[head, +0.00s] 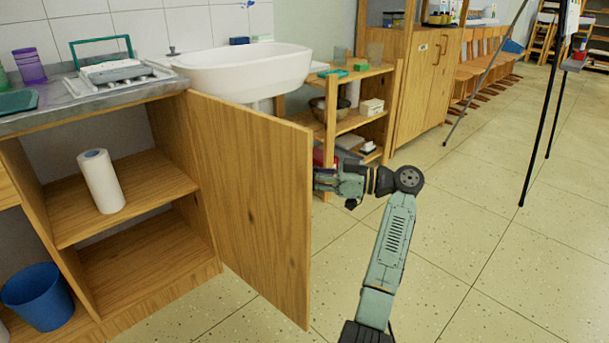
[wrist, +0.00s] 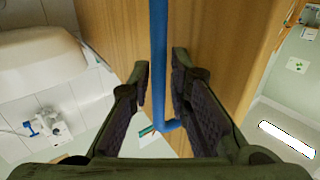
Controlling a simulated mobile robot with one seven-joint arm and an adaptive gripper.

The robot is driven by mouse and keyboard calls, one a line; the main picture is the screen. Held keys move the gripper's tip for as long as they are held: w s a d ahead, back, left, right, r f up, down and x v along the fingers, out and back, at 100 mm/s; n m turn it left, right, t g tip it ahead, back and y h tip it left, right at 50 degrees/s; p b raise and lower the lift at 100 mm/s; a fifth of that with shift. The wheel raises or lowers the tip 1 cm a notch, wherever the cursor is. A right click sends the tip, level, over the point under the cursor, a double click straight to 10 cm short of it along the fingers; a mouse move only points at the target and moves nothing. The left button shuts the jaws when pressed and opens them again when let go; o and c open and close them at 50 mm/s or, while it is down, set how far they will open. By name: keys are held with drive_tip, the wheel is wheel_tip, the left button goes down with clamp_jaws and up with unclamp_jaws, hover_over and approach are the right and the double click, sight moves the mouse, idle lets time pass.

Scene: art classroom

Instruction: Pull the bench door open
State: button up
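The wooden bench door (head: 250,190) stands swung out from the cabinet, and the shelves behind it are exposed. My gripper (wrist: 160,75) is at the door's far face, partly hidden behind the door's edge in the head view. In the wrist view the blue bar handle (wrist: 159,40) runs between my two fingers. The fingers are apart, with a gap on the left side of the bar; the right finger is close to it. Whether it touches is unclear. The door's wood (wrist: 215,40) also fills the middle of the wrist view.
Inside the bench are a paper roll (head: 101,181) on the shelf and a blue bin (head: 38,296) below. A white sink (head: 243,70) and a low shelf unit (head: 345,124) stand behind the door. Tripod legs (head: 540,120) stand at the right. The tiled floor (head: 480,240) at front right is clear.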

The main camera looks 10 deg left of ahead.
drive_tip(key=shift+d, duration=0.1)
drive_tip(key=d, duration=1.2)
drive_tip(key=shift+s, duration=0.15)
